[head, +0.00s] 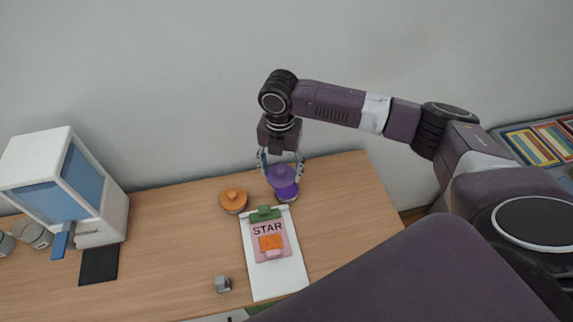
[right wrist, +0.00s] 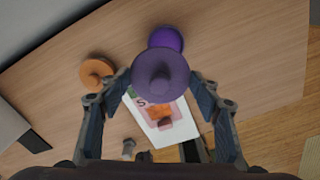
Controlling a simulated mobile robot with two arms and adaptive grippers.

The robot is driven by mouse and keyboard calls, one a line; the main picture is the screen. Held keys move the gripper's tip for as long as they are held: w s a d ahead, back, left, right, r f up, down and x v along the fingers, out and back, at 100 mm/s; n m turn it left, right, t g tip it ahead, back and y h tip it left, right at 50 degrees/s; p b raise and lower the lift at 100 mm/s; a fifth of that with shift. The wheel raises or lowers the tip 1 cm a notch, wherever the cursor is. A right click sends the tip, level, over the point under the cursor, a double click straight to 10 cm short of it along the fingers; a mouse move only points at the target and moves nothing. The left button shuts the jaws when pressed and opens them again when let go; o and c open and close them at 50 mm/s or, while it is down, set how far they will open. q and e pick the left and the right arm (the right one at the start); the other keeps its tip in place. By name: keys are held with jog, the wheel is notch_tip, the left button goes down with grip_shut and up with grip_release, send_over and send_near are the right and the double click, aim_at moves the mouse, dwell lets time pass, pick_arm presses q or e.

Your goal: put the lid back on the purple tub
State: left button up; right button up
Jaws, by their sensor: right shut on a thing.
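A purple lid with a knob (head: 281,175) is between the fingers of my right gripper (head: 281,163), which is shut on it. In the right wrist view the lid (right wrist: 160,73) sits between the two fingers of my right gripper (right wrist: 160,82). The darker purple tub (head: 288,193) stands on the desk near the back. Its top is partly hidden by the lid in the head view. In the right wrist view the tub (right wrist: 166,38) shows beyond the lid, offset from it, so the lid is not centred over it. My left gripper is not in view.
The desk (head: 340,205) is clear on the right.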

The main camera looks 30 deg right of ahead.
jog(key=d+f+n, duration=0.1)
jog(key=n, duration=0.1)
jog(key=w+d+f+n+p, duration=0.1)
jog(key=n, duration=0.2)
jog(key=shift+w+d+f, duration=0.15)
jog(key=shift+d+f, duration=0.05)
notch_tip(320, 180, down, 5)
jog(key=b, duration=0.5)
jog(key=shift+r, duration=0.2)
jog(key=shift+f, duration=0.95)
jog(key=shift+r+p, duration=0.1)
jog(key=shift+p, duration=0.25)
jog(key=shift+f, duration=0.2)
dwell(1.1)
jog(key=shift+p, duration=0.45)
dwell(0.5)
jog(key=o, duration=0.9)
jog(key=shift+o, duration=0.5)
